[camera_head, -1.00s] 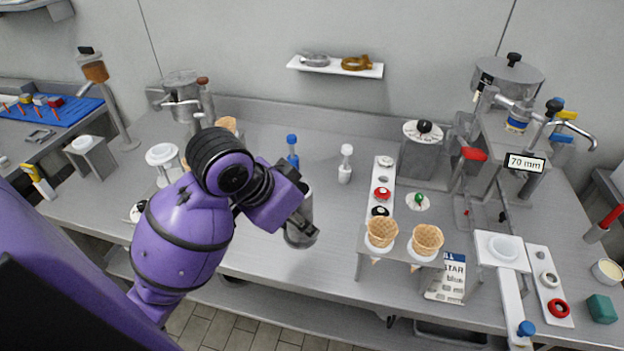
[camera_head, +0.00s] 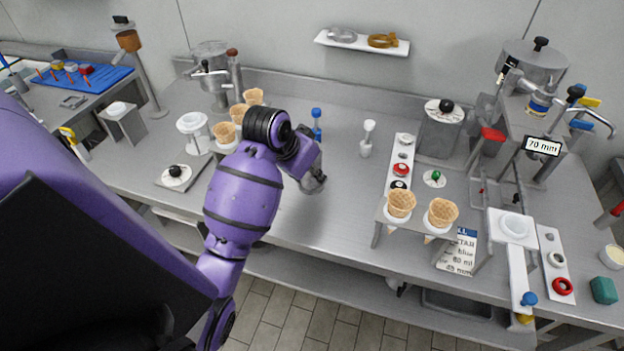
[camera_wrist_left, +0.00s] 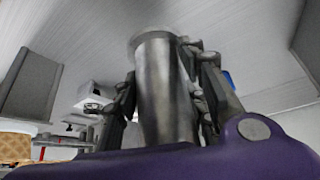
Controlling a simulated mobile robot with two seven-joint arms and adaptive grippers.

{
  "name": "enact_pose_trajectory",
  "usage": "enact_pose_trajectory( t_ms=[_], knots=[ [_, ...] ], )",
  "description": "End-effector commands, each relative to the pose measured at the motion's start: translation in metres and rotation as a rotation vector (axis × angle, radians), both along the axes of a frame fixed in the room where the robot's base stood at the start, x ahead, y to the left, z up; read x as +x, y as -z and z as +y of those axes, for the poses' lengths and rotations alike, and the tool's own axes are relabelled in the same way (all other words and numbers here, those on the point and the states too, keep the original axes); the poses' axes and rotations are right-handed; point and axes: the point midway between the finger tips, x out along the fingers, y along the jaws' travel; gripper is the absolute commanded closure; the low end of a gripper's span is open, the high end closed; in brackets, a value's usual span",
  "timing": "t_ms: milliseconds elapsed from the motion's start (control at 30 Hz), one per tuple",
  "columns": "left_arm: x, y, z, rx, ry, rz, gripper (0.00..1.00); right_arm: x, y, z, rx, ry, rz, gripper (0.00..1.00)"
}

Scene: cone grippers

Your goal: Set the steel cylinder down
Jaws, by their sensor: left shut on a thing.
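The steel cylinder (camera_wrist_left: 166,88) fills the middle of the left wrist view, with a wider pale rim at its far end. My left gripper (camera_wrist_left: 165,70) is shut on it, one finger on each side. In the head view my left gripper (camera_head: 314,181) is over the bench, in front of a blue-capped bottle. The cylinder is mostly hidden there by my wrist and fingers. I cannot tell whether its end touches the bench. My right gripper is not in view.
The steel bench (camera_head: 330,215) is bare to the right of my left gripper. A blue-capped bottle (camera_head: 316,124) and a white brush-like item (camera_head: 367,140) stand behind. A rack with two waffle cones (camera_head: 401,203) stands right; more cones (camera_head: 224,132) are left.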

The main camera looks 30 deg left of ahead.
Motion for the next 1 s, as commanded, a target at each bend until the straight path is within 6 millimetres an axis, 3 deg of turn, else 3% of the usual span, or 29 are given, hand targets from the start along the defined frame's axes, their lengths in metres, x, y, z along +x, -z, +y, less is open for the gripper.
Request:
enact_pose_trajectory(
  t_ms=[300, 500, 933, 967, 1000],
  knots=[
    [0.019, 0.022, 0.008, 0.000, 0.000, -0.004, 1.00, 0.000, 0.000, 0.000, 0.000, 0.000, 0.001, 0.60],
    [0.018, 0.045, 0.007, -0.001, -0.001, -0.008, 1.00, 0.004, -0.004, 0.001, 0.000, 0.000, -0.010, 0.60],
    [0.018, 0.053, 0.008, 0.001, 0.000, -0.005, 1.00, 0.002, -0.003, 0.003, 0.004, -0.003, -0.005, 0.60],
    [0.017, 0.054, 0.008, 0.001, 0.000, -0.002, 0.58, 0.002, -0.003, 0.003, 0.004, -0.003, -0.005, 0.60],
    [0.017, 0.054, 0.008, 0.001, 0.000, -0.002, 0.53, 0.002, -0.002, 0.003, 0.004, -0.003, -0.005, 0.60]
  ],
)
